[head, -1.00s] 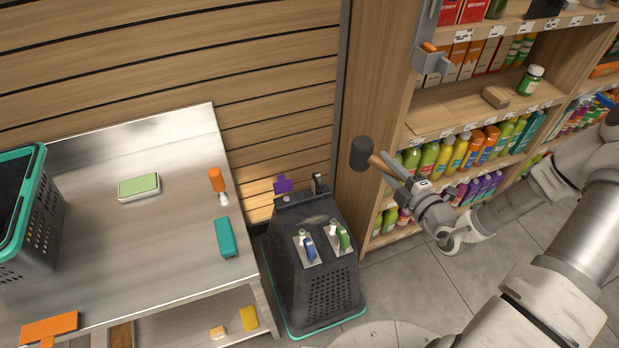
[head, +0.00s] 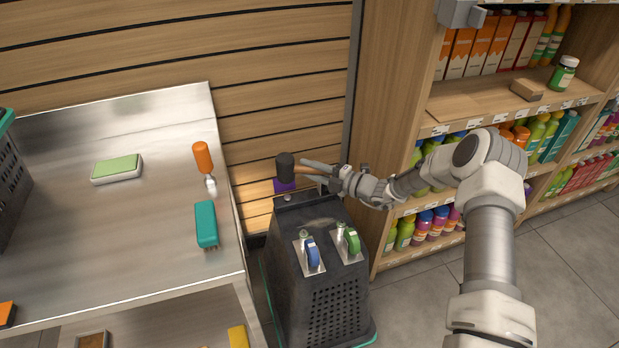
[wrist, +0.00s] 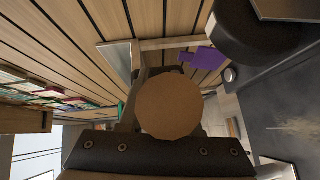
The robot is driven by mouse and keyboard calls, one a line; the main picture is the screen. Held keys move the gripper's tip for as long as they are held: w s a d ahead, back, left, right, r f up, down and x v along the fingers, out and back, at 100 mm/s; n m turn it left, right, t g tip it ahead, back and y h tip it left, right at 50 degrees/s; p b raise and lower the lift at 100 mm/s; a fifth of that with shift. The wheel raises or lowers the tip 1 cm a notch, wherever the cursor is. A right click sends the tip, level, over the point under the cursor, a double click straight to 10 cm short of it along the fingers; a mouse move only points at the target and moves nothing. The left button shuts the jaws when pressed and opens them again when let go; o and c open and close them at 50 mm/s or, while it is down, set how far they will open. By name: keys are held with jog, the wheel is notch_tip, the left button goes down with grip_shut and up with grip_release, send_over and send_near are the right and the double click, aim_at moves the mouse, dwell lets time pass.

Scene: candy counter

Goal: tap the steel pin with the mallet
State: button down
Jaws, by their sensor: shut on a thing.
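My gripper (head: 334,180) is shut on the wooden handle of the mallet (head: 286,167). The mallet's black head points left, held above the back end of the dark stand (head: 318,240). The small steel pin (head: 287,198) stands on the stand's top, just below the mallet head in the head view. In the wrist view the round handle end (wrist: 170,107) fills the middle, the black head is at the upper right, and the pin's grey top (wrist: 231,75) shows beside it. A gap seems to separate head and pin.
On the stand are a blue-handled part (head: 312,251) and a green-handled part (head: 351,240). A purple piece (head: 285,186) is behind the mallet head. A steel table (head: 150,235) is on the left, stocked shelves (head: 480,103) on the right, and a slatted wall behind.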

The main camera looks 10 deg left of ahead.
jog(key=shift+r, duration=0.1)
dwell(0.3)
jog(key=shift+f+b, duration=1.3)
jog(key=shift+f, duration=1.05)
jog(key=c, duration=1.2)
grip_release()
grip_shut()
notch_tip(320, 180, up, 3)
jog(key=p, duration=0.2)
jog(key=shift+r+p, duration=0.2)
jog(key=shift+p, duration=0.2)
jog(key=shift+f, duration=0.15)
